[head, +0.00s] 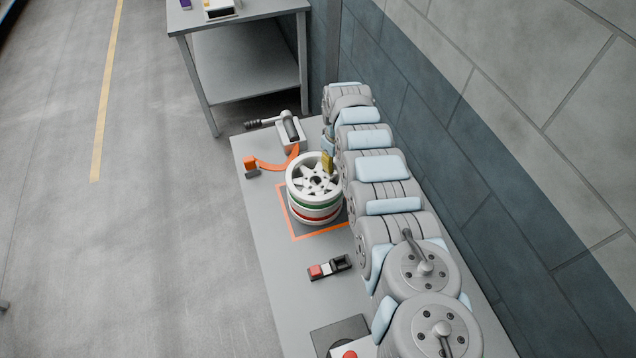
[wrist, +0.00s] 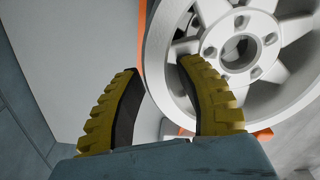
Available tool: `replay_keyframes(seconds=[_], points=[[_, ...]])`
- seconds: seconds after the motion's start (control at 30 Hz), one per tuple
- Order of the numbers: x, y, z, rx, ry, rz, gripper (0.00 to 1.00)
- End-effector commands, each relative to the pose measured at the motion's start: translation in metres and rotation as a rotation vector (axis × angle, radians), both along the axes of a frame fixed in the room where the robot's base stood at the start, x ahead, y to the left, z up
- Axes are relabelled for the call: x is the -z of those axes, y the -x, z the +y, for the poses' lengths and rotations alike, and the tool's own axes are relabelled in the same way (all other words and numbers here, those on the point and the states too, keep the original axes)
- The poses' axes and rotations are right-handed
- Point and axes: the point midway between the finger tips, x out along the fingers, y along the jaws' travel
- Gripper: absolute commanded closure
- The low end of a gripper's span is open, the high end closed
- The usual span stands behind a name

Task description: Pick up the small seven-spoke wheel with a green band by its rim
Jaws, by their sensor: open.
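The white spoked wheel with a green band (head: 313,201) lies flat, face up, on top of a stack on the workbench. A red band shows below the green one. My gripper (head: 328,163) is at the wheel's far right side, mostly hidden behind my arm. In the wrist view the wheel (wrist: 285,88) fills the upper right. My open gripper (wrist: 160,70) has yellow ridged fingers with dark pads. The left finger is outside the rim and the right finger overlaps the wheel's inside by the spokes. I cannot tell whether either finger touches.
The stack stands in an orange-outlined square (head: 297,237) on the grey bench (head: 262,205). An orange curved piece (head: 277,166) and a dark-handled device (head: 289,129) lie behind. A red and black switch block (head: 329,267) is in front. A wall (head: 520,150) runs along the right.

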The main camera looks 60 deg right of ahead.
Motion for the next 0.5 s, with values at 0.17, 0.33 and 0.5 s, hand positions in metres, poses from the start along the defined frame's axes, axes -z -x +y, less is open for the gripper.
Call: replay_keyframes(seconds=[0.17, 0.33, 0.5], points=[[-0.0002, 0.0002, -0.0001, 0.001, 0.000, 0.000, 1.00], [0.0000, 0.0003, -0.0001, 0.001, 0.000, 0.000, 1.00], [-0.0004, 0.0002, 0.0001, 0.000, -0.001, 0.000, 1.00]])
